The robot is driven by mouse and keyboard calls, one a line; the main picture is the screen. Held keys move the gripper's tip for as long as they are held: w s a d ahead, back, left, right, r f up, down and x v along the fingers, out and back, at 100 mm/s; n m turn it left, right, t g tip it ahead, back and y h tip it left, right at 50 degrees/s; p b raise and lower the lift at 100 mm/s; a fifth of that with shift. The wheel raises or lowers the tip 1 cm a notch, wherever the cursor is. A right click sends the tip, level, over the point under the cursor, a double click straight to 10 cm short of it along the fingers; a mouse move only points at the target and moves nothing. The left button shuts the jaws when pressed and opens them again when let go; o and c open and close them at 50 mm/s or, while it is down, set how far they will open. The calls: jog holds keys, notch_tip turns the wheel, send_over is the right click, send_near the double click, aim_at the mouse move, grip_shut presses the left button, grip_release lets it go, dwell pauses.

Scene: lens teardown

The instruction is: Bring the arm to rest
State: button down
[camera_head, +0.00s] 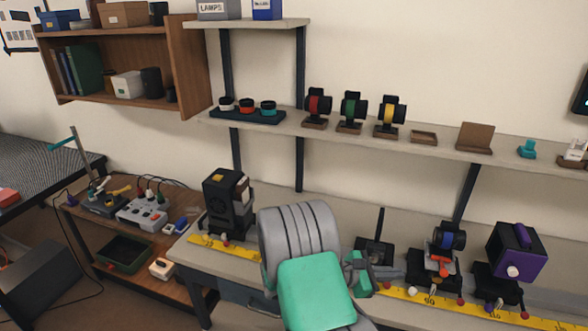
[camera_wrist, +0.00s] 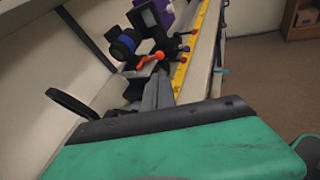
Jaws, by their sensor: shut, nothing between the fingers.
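My gripper (camera_head: 388,273) is at the bench, low in front of the black post holder (camera_head: 374,250), right of my grey and green arm. In the wrist view its grey fingers (camera_wrist: 158,92) are together with nothing between them. They point along the bench toward a mount with a blue-ringed lens (camera_wrist: 124,43) and an orange lever (camera_wrist: 150,60). The same blue-ringed lens (camera_head: 449,237) stands on its mount right of the gripper in the head view. Whether the fingers touch anything is not clear. My arm hides part of the bench.
A yellow ruler (camera_head: 400,291) runs along the bench front. A purple box (camera_head: 517,250) stands right, a black lamp housing (camera_head: 228,204) left. A shelf (camera_head: 350,140) above holds red, green and yellow lenses. A black ring (camera_wrist: 72,103) is close beside the gripper. Floor (camera_wrist: 258,80) is clear.

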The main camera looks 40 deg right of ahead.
jog(key=s+a+f+m+y, duration=0.2)
jog(key=a+f+m+y, duration=0.2)
jog(key=a+f+m, duration=0.25)
jog(key=s+a+f+m+y, duration=0.3)
jog(key=a+f+m, duration=0.3)
jog(key=f, duration=0.1)
jog(key=w+a+r+m+y, duration=0.1)
jog(key=a+m+y, duration=0.1)
jog(key=a, duration=0.4)
jog(key=w+a+m+y, duration=0.2)
jog(key=a+y, duration=0.1)
jog(key=a, duration=0.2)
jog(key=w+a+r+n+t, duration=0.3)
jog(key=w+a+r+t, duration=0.2)
jog(key=a+r, duration=0.3)
jog(key=w+a+r+n+t+y, duration=0.1)
jog(key=w+a+r+n+t, duration=0.2)
jog(key=a+r, duration=0.6)
jog(key=w+r+t, duration=0.2)
jog(key=w+r, duration=0.1)
jog(key=r, duration=0.2)
jog(key=shift+w+a+r, duration=0.2)
jog(key=shift+r, duration=0.15)
